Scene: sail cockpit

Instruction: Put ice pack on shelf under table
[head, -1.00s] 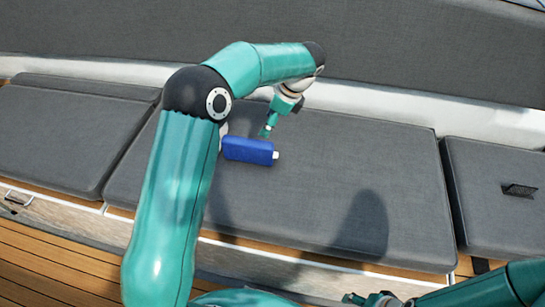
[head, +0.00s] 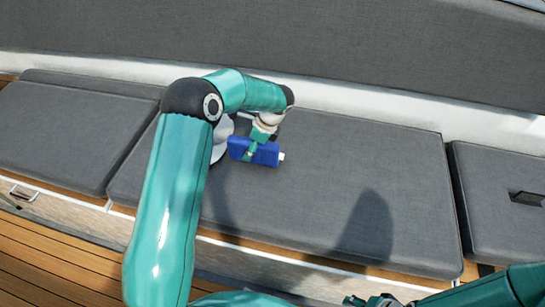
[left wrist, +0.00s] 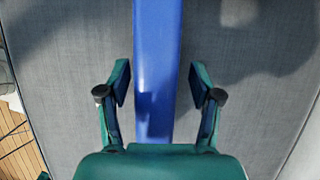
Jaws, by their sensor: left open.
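The blue ice pack (head: 267,154) with a small white cap at its right end lies on the grey bench cushion. My left gripper (head: 251,154) is over it in the head view. In the left wrist view the ice pack (left wrist: 157,70) runs between the two fingers of my left gripper (left wrist: 159,88). The fingers are open, one on each side, with a gap to it on both sides. My right gripper (head: 370,301) is at the bottom edge of the head view, partly cut off; its jaws are too unclear to read. No table or shelf shows.
A white round thing (head: 221,137) is partly hidden behind my left arm. More cushions lie at left (head: 65,135) and right (head: 500,195). The grey backrest (head: 300,50) rises behind, and wooden deck (head: 50,260) lies in front.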

